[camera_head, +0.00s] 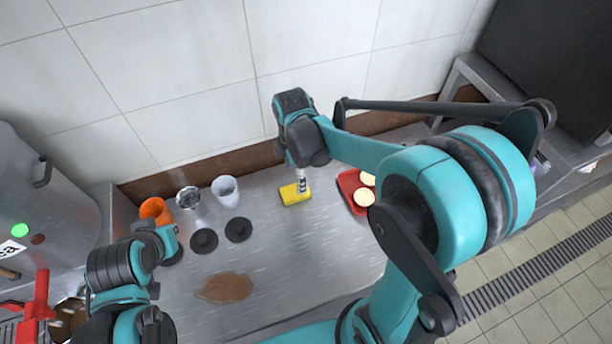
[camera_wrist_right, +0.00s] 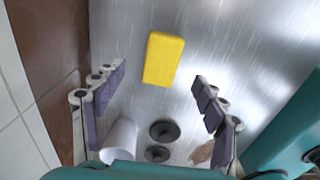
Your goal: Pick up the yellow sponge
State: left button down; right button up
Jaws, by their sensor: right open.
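The yellow sponge (camera_head: 295,194) lies flat on the steel counter near the middle of the head view. It also shows in the right wrist view (camera_wrist_right: 163,59), whole and uncovered, beyond the fingertips. My right gripper (camera_head: 302,184) points down just above the sponge, at its right end in the head view. In the right wrist view the right gripper (camera_wrist_right: 160,87) is open, its two fingers wide apart with nothing between them. My left arm comes in at the lower left of the head view; its gripper (camera_head: 168,240) is partly seen and its jaws are unclear.
An orange cup (camera_head: 155,209), a metal cup (camera_head: 188,197), a white cup (camera_head: 226,191) and black lids (camera_head: 239,229) stand left of the sponge. A red tray (camera_head: 349,184) with pale round items is at its right. A brown spill (camera_head: 224,288) lies in front. A tiled wall is behind.

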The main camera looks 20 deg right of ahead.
aim_at(295, 190)
notch_tip(295, 190, down, 3)
jog(key=shift+s+a+r+b, duration=0.1)
jog(key=shift+s+a+b, duration=0.05)
jog(key=shift+b, duration=0.35)
notch_tip(295, 190, down, 5)
jog(key=shift+a+r+b, duration=0.1)
jog(key=shift+r+b, duration=0.05)
jog(key=shift+b, duration=0.95)
jog(key=shift+r, duration=0.1)
jog(key=shift+c, duration=0.7)
jog(key=c, duration=0.9)
